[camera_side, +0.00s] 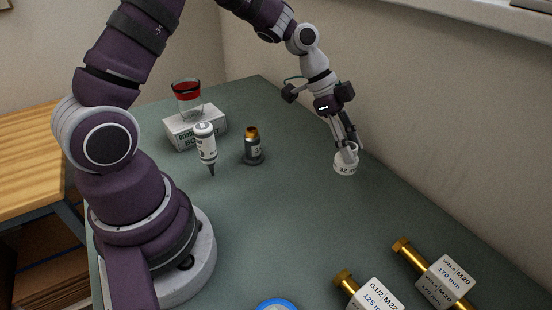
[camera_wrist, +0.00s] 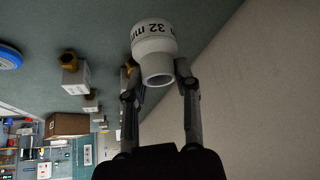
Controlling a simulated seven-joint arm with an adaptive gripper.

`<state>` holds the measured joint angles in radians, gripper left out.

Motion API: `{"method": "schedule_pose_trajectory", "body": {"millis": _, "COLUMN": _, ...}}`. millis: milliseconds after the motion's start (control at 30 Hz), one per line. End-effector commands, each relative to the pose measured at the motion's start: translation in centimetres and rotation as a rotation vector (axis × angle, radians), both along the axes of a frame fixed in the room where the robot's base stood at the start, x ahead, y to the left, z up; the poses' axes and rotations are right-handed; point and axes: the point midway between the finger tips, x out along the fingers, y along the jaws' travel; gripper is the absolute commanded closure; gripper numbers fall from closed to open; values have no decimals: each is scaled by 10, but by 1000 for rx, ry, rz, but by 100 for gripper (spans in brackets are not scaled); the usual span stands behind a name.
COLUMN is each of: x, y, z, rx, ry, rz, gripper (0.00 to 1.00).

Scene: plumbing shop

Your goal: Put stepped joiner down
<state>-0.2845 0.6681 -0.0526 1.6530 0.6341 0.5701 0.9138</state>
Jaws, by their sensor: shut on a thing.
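The stepped joiner (camera_side: 345,163) is a short white fitting with a wide end and a narrower end, marked "32 m…" in black. It is at the far right of the green table, close to the wall, in the side view. My gripper (camera_side: 348,146) is shut on it from above. In the wrist view the joiner (camera_wrist: 153,42) sits between the fingertips of my gripper (camera_wrist: 158,75), wide end away from me. I cannot tell whether its lower end touches the table.
Labelled brass bolts (camera_side: 402,246) lie front right. A blue-rimmed round thing (camera_side: 277,304) is at front.

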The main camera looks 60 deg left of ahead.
Motion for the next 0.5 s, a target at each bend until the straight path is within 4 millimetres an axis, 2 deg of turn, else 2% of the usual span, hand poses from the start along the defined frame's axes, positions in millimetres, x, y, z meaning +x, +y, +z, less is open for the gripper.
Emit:
{"method": "schedule_pose_trajectory", "body": {"millis": 33, "x": -13, "y": -20, "z": 0, "rx": -1, "ry": 1, "rz": -146, "gripper": 100}}
{"method": "schedule_pose_trajectory", "body": {"millis": 100, "x": -31, "y": -42, "z": 2, "rx": 0, "ry": 0, "rz": -338, "gripper": 100}}
{"method": "schedule_pose_trajectory", "body": {"millis": 200, "x": -52, "y": -62, "z": 4, "rx": 1, "ry": -1, "rz": -539, "gripper": 100}}
{"method": "schedule_pose_trajectory", "body": {"millis": 333, "x": -67, "y": -75, "z": 1, "rx": -1, "ry": 0, "rz": -675, "gripper": 100}}
{"method": "schedule_pose_trajectory", "body": {"millis": 500, "x": -70, "y": -76, "z": -32, "rx": -1, "ry": 3, "rz": -694, "gripper": 100}}
